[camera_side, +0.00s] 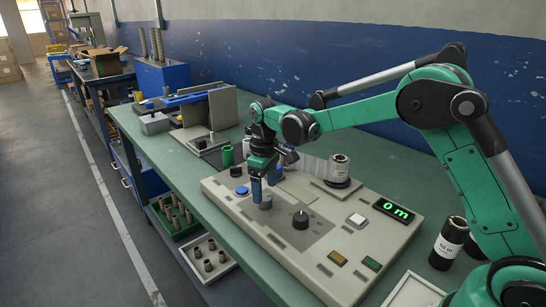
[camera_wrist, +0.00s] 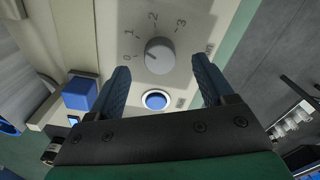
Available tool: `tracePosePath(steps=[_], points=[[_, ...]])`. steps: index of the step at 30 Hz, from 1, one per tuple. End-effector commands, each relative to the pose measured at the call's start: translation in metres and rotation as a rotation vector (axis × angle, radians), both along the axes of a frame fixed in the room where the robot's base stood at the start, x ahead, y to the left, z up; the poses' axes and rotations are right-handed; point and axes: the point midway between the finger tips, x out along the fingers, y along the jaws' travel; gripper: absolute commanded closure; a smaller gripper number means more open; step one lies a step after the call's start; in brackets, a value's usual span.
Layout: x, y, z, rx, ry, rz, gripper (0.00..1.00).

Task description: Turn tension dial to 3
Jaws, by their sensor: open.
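The tension dial (camera_wrist: 159,56) is a light grey round knob on the beige panel, with the numbers 0, 1, 2 and 3 in an arc around it in the wrist view. A faint mark on its face seems to point left toward 0, but it is too small to be sure. In the wrist view the two blue fingers of my gripper (camera_wrist: 160,68) stand on either side of the dial, with gaps.
A blue round button (camera_wrist: 156,99) and a blue block (camera_wrist: 80,93) are close to the dial. A roll (camera_side: 339,170) stands behind.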

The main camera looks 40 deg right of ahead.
Motion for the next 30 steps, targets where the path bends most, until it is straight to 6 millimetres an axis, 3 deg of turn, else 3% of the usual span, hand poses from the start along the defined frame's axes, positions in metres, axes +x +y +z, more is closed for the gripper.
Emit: tracePosePath(steps=[6, 14, 17, 22, 23, 30], points=[[0.000, 0.000, -0.023, -0.001, -0.001, -0.001, 0.25], [0.000, 0.000, -0.026, -0.001, -0.001, -0.001, 0.25], [0.000, 0.000, -0.026, 0.000, -0.002, -0.001, 0.48], [0.000, 0.000, -0.026, 0.000, -0.002, -0.001, 0.96], [0.000, 0.000, -0.026, 0.000, -0.002, -0.001, 1.00], [0.000, 0.000, -0.025, 0.001, -0.002, -0.019, 1.00]])
